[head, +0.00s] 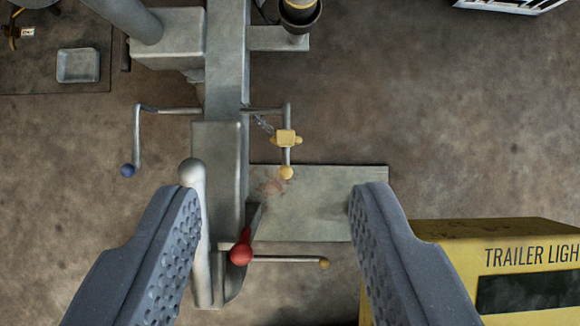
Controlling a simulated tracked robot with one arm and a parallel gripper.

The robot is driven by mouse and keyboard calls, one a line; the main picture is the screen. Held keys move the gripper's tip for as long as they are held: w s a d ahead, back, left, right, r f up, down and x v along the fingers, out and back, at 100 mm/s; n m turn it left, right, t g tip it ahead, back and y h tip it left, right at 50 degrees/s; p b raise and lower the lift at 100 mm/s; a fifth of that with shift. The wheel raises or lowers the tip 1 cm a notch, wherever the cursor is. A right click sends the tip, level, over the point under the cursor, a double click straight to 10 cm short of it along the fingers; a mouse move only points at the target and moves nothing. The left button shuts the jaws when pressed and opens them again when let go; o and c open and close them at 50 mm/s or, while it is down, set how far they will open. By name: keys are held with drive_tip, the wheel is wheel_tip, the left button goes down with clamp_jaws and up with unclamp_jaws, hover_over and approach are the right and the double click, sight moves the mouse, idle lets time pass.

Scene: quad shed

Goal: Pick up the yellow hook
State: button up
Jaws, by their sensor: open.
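A small yellow piece (286,138) sits on the right-hand grey crank rod, just above the rod's yellow ball end (286,172). A short bit of chain shows at its upper left. Seen from above it looks like a block with side stubs, and I cannot tell for sure that it is the yellow hook. My gripper (273,200) is open and empty, its two dark grey textured fingers wide apart. In the picture the yellow piece lies above the fingertips, between their lines and right of centre. The height gap cannot be judged.
A grey metal beam (222,160) runs down the middle, with a red-knobbed lever (241,250) between my fingers. A blue-knobbed crank (137,140) is at left. A yellow trailer-light box (450,236) stands at lower right. A grey tray (78,65) lies upper left.

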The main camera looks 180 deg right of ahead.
drive_tip(key=g, duration=0.1)
approach(286, 141)
drive_tip(key=b+x, duration=0.2)
drive_tip(key=x, duration=0.5)
drive_tip(key=shift+f, duration=0.2)
drive_tip(key=shift+w+f, duration=0.25)
drive_tip(key=shift+s+b+x, duration=0.2)
drive_tip(key=shift+b+x, duration=1.05)
drive_tip(key=shift+x, duration=1.4)
drive_tip(key=shift+f, duration=0.1)
clamp_jaws()
